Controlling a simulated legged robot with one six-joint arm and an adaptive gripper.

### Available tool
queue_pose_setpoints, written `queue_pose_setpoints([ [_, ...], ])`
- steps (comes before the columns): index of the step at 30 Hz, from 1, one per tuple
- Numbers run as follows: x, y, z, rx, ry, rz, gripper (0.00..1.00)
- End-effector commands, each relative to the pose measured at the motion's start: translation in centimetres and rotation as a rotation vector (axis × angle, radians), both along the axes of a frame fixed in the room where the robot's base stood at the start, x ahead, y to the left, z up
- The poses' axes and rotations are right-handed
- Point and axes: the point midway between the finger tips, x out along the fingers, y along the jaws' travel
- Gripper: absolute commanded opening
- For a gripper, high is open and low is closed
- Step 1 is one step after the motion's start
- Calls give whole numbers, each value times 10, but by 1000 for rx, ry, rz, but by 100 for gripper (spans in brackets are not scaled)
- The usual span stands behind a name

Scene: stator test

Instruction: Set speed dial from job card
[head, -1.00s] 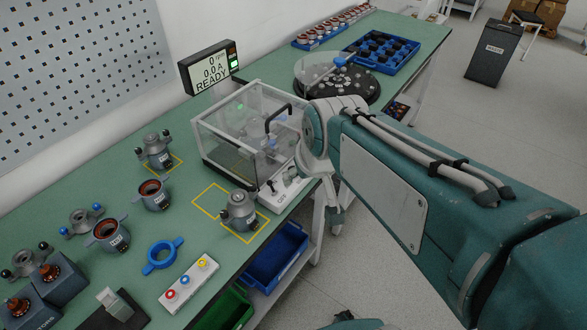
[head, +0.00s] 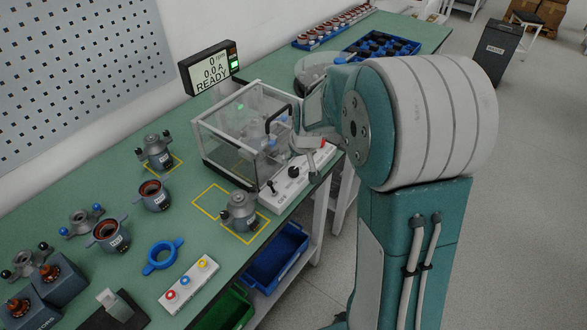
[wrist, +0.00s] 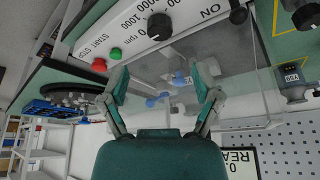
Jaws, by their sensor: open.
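The black speed dial (wrist: 158,26) sits on a white control panel in the wrist view, with a scale reading 0 rpm and 1000. In the head view the dial (head: 293,172) shows on the panel before the clear test enclosure (head: 228,128). My gripper (wrist: 160,78) is open and empty, its two fingers apart over the clear enclosure and below the dial in the wrist picture. It does not touch the dial. The display (head: 210,69) reads 0 rpm, 0.0 A, READY. I cannot make out a readable job card.
A green button (wrist: 115,53) and red button (wrist: 99,65) sit beside the dial, marked START and STOP. A toggle switch (wrist: 237,13) is at its other side. A stator housing (head: 239,212) stands in a yellow square. A black handle (head: 275,117) is on the enclosure.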

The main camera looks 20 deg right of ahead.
Motion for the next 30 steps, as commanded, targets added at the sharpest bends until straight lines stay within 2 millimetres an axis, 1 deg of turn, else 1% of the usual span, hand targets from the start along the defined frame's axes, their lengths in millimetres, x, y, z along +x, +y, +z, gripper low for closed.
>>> queue_pose_setpoints([
  [1, 3, 0, -11, 1, 4, 0, 81],
  [3, 8, 0, -23, 1, 5, -1, 81],
  [9, 21, 0, -55, 0, 4, 0, 81],
  [12, 26, 0, -66, 1, 3, -1, 81],
  [17, 31, 0, -75, 0, 0, -1, 81],
  [25, 31, 0, -76, 0, -1, 0, 81],
  [26, 31, 0, -76, 0, -1, 0, 72],
  [27, 31, 0, -76, 0, -1, 0, 54],
  [29, 31, 0, -76, 0, -1, 0, 27],
  [30, 31, 0, -76, 0, -1, 0, 9],
])
